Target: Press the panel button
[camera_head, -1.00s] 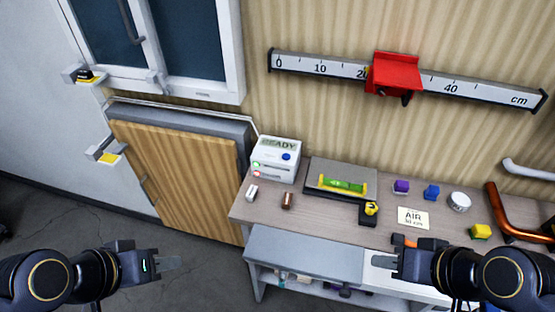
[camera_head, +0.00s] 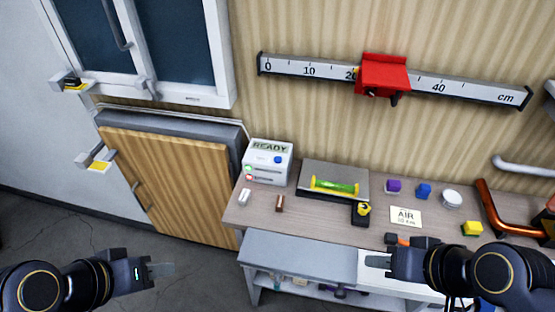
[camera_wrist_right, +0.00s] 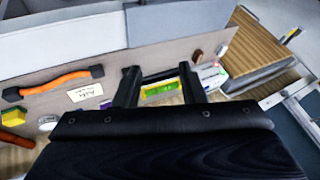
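The panel is a white box (camera_head: 268,175) on the back left of the bench, with a READY display, a blue round button (camera_head: 278,159) and green and red lights below. It shows partly in the right wrist view (camera_wrist_right: 209,73), beyond the fingers. My left gripper (camera_head: 160,269) is left of the bench, low in the head view, apart from the panel; its fingers overlap, so their gap is hidden. My right gripper (camera_head: 378,261) is over the bench's front, right of the panel and apart from it. Its fingers (camera_wrist_right: 158,82) stand apart and empty in the wrist view.
On the bench are a green level (camera_head: 335,187) on a grey plate, a yellow-and-black item (camera_head: 362,212), an AIR note (camera_head: 406,216), small blocks and an orange pipe (camera_head: 490,207). A ruler (camera_head: 310,70) with a red slider (camera_head: 383,75) hangs above. A wooden cabinet (camera_head: 175,185) stands left.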

